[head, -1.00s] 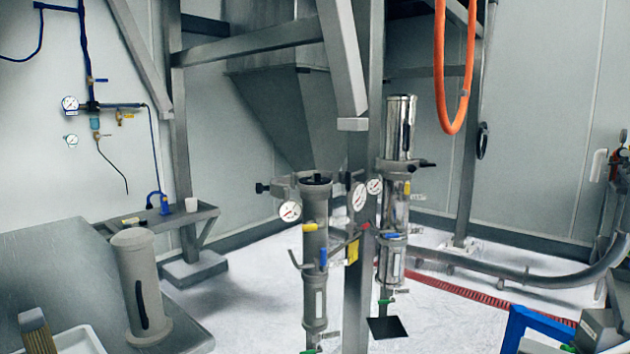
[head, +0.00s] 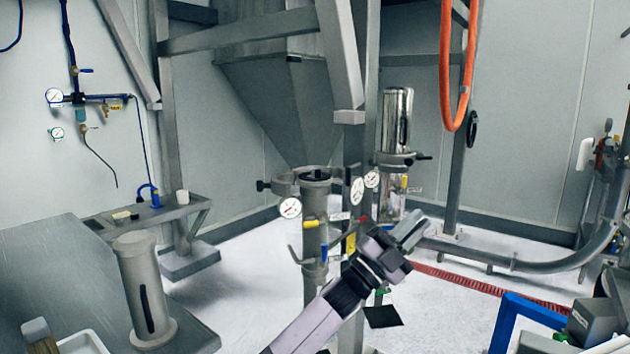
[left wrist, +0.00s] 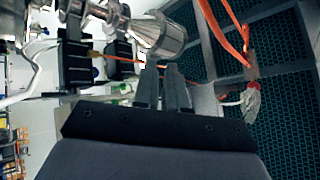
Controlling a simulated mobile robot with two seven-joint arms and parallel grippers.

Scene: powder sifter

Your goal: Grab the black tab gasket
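A black ring (head: 472,128) hangs on the grey post at the back right in the head view. A black piece (head: 315,175) also sits on top of the left filter housing. I cannot tell which of them is the black tab gasket. My left gripper (head: 412,232) reaches up from the bottom, in front of the central column and well below the ring. In the left wrist view its two fingers (left wrist: 161,88) are close together with nothing visible between them; whether they are fully shut is unclear. My right gripper is not in view.
A polished steel cylinder (head: 397,120) stands behind the left gripper. The grey housing with a gauge (head: 290,208) is left of it. An orange hose loop (head: 449,110) hangs above. A grey table (head: 60,270) holds a grey cylinder (head: 147,290).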

